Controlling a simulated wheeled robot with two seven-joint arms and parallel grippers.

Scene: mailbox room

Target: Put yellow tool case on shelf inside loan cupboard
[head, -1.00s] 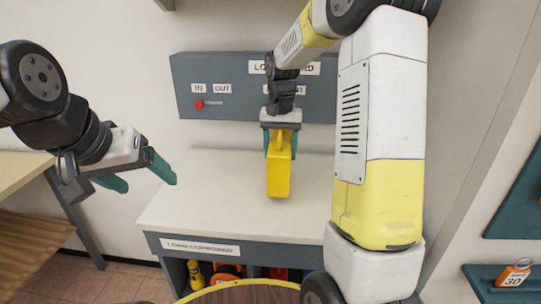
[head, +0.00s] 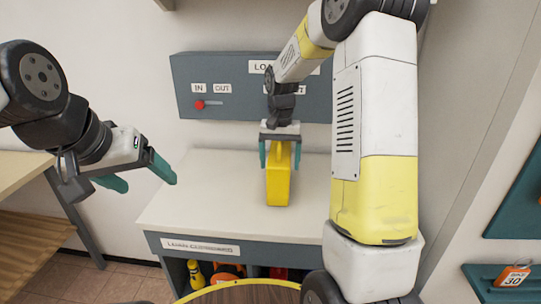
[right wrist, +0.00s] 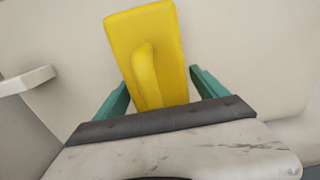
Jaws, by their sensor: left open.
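The yellow tool case (head: 278,186) stands upright on the pale counter top, handle up. In the right wrist view the case (right wrist: 150,35) lies between my right fingers, its handle facing the camera. My right gripper (head: 280,153) is open around the case's upper part, its teal fingers apart from the handle. It also shows in the right wrist view (right wrist: 160,88). My left gripper (head: 150,176) is open and empty, left of the counter. The loan cupboard (head: 200,246) is under the counter, labelled on its front edge; its inside is largely hidden.
A yellow item (head: 195,273) and an orange item (head: 227,270) sit inside the cupboard opening. A round wooden-topped piece (head: 240,293) partly blocks the lower front. A grey panel (head: 225,110) with a red slider is on the wall. The counter's left part is clear.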

